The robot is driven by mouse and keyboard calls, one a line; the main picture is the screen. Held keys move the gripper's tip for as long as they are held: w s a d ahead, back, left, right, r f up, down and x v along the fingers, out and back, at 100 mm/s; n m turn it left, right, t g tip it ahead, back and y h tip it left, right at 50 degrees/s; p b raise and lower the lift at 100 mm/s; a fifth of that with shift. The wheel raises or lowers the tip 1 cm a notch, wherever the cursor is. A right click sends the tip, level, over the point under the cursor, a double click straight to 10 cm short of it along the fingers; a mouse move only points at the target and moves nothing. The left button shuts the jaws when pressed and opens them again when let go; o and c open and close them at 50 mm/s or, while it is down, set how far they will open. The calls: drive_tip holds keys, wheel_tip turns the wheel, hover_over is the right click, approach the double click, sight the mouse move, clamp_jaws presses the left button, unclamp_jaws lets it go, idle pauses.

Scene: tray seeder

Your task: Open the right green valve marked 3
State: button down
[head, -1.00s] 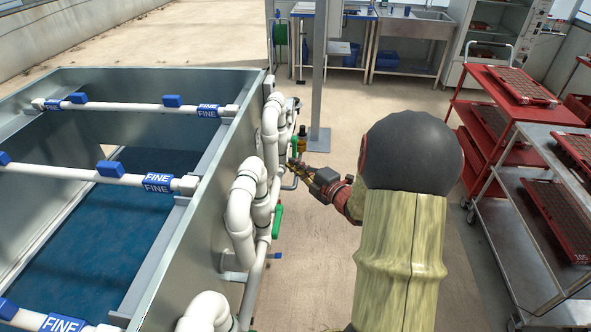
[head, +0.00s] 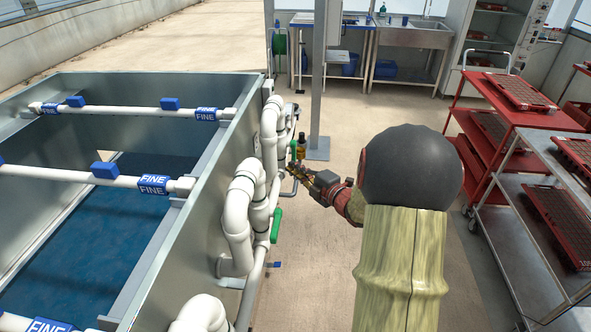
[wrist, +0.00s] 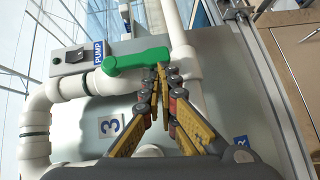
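The green valve handle (wrist: 138,62) lies across a white pipe in the wrist view, just above a plate marked 3 (wrist: 110,126). In the head view it shows as a small green piece (head: 293,150) at the far pipes. My gripper (wrist: 165,72) has its fingertips drawn close together at the handle's right end, overlapping its lower edge. I see no handle between the fingers, and contact is hard to tell. In the head view my gripper (head: 290,168) is beside the pipes, partly blending with them.
Another green handle (head: 276,225) hangs on the nearer pipe. A switch box with a PUMP label (wrist: 98,52) is left of the valve. The metal tank (head: 212,170) stands at left, red carts (head: 520,125) at right. A grey post (head: 319,90) rises beyond the gripper.

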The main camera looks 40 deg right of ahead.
drive_tip(key=shift+d, duration=0.1)
drive_tip(key=s+a+r, duration=0.1)
drive_tip(key=s, duration=1.1)
